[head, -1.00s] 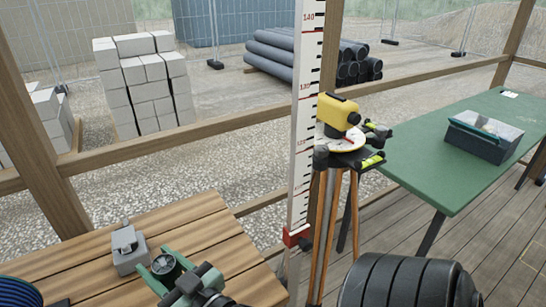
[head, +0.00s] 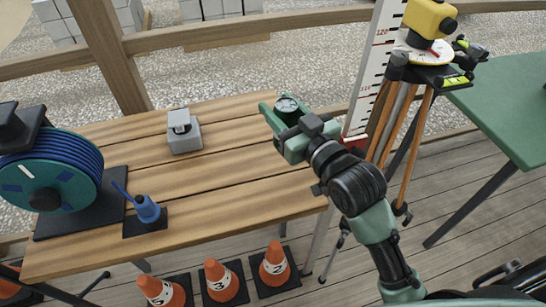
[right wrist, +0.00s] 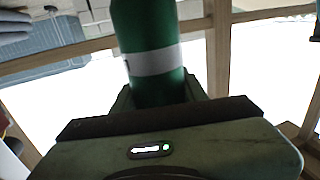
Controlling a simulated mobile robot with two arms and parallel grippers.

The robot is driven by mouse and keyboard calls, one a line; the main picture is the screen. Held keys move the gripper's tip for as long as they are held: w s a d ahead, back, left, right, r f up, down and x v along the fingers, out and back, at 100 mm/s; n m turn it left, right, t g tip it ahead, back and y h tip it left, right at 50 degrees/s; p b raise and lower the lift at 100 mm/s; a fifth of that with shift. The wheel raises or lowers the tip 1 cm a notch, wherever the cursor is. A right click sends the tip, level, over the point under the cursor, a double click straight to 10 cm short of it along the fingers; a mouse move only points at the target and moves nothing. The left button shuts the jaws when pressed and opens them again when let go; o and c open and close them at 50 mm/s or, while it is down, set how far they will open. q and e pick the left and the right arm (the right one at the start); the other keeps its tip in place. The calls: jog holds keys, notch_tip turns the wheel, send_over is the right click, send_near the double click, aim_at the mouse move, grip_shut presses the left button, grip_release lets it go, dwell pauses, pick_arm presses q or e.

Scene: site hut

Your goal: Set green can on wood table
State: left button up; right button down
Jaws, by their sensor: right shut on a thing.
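The green can (right wrist: 148,78), with a white band, stands between the fingers of my right gripper in the right wrist view. In the head view only its round grey top and a little green side (head: 288,106) show between the fingers. My right gripper (head: 283,112) is shut on it. It is at the right end of the wood table (head: 235,185), near the far right corner. I cannot tell the can's height over the boards. My left gripper is not in view.
A tripod (head: 408,120) and measuring staff (head: 372,75) stand right. Cones (head: 222,280) stand in front.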

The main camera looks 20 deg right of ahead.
notch_tip(320, 180, down, 8)
jog(key=shift+f+b, duration=0.15)
jog(key=shift+b, duration=0.3)
jog(key=shift+f, duration=0.6)
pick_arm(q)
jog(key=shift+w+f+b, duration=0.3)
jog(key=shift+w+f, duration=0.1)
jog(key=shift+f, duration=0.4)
pick_arm(e)
jog(key=shift+f, duration=1.95)
jog(key=shift+f, duration=0.15)
jog(key=c, duration=0.8)
grip_release()
jog(key=shift+r, duration=0.2)
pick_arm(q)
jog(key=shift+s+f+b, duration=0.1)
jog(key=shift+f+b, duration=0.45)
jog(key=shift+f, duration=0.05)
pick_arm(e)
jog(key=v, duration=1.2)
